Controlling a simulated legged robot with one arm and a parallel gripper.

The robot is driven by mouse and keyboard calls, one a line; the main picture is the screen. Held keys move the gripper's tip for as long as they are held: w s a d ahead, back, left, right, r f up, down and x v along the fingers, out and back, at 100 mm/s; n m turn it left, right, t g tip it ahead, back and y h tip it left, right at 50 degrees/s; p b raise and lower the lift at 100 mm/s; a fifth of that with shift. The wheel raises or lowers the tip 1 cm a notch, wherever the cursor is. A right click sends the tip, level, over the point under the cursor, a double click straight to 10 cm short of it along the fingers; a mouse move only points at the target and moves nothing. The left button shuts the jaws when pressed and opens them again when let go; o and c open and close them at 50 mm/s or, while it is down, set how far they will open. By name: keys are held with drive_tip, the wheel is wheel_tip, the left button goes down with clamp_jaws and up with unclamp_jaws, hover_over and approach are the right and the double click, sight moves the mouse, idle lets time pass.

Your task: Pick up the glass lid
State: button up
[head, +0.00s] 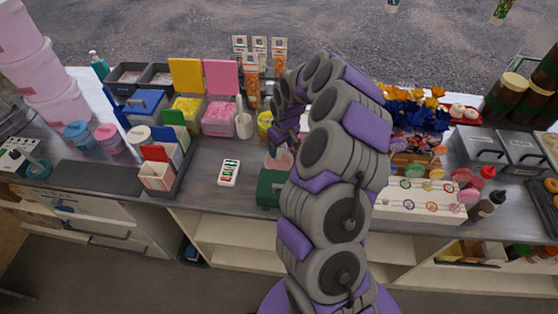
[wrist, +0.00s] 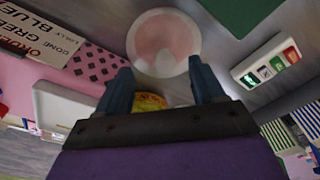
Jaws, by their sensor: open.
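A round, clear lid-like disc with a pinkish look, seemingly the glass lid (wrist: 164,42), lies on the grey counter just beyond my fingertips in the wrist view. In the head view the lid (head: 279,159) is partly covered by my gripper (head: 284,138), between the green box and the pink tub. My gripper also shows in the wrist view (wrist: 160,78), its two dark blue fingers spread wide with nothing held. The lid's near edge lies close to the gap between the fingers; I see no clear contact.
A green box (head: 270,188) stands close to the lid. A pink tub (head: 218,121) and a white scoop (head: 244,121) stand behind. The counter around the card reader is clear.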

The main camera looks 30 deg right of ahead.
sight(278, 153)
drive_tip(key=f, duration=0.2)
drive_tip(key=w+a+f+b, duration=0.1)
drive_tip(key=f, duration=0.1)
drive_tip(key=shift+a, duration=0.1)
drive_tip(key=shift+f, duration=0.35)
drive_tip(key=shift+d, duration=0.2)
drive_tip(key=shift+d, duration=0.1)
drive_tip(key=shift+c, duration=0.8)
drive_tip(key=shift+s+a, duration=0.1)
drive_tip(key=shift+a, duration=0.1)
drive_tip(key=c, duration=1)
